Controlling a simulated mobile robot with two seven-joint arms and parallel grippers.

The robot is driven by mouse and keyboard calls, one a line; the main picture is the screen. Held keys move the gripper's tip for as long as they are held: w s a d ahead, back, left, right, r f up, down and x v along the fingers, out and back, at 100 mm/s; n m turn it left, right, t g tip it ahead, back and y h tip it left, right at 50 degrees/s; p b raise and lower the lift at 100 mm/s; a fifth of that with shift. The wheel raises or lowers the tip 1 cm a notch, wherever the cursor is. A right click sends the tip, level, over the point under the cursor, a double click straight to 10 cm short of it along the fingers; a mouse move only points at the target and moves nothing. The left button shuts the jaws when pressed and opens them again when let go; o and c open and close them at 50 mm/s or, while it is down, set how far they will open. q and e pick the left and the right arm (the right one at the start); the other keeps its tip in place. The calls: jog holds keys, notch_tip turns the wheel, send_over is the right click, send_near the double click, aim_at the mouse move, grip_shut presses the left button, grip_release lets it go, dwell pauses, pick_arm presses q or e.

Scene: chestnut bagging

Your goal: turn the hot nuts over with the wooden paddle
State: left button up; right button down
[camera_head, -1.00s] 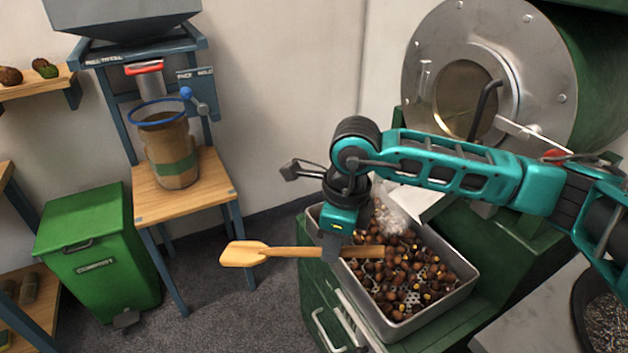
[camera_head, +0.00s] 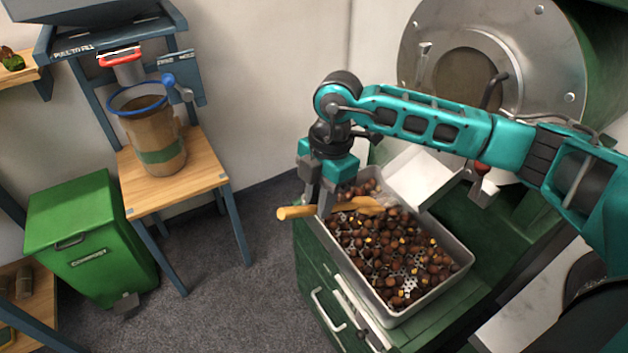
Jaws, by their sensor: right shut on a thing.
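The wooden paddle (camera_head: 358,205) is held in my right gripper (camera_head: 324,204), which is shut on its handle. The round handle end sticks out left of the fingers, past the tray's wall. The broader end reaches right over the nuts at the tray's far left part; I cannot tell how deep it is among them. The brown nuts (camera_head: 388,252), some with pale yellow splits, fill the metal tray (camera_head: 452,277), and patches of its perforated bottom show. My left gripper is not in view.
The tray stands on a green cabinet below the steel-fronted roaster (camera_head: 545,70), beside a pale chute (camera_head: 423,178). Left are a wooden stand (camera_head: 190,185) with a blue-rimmed bag (camera_head: 155,135) and a green compost bin (camera_head: 95,240). The floor between is clear.

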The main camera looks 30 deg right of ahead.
jog(key=shift+w+r+m, duration=0.15)
jog(key=shift+w+m, duration=0.1)
jog(key=shift+m, duration=0.55)
jog(key=shift+f, duration=0.7)
notch_tip(320, 180, down, 12)
jog(key=b, duration=0.5)
jog(key=shift+r, duration=0.2)
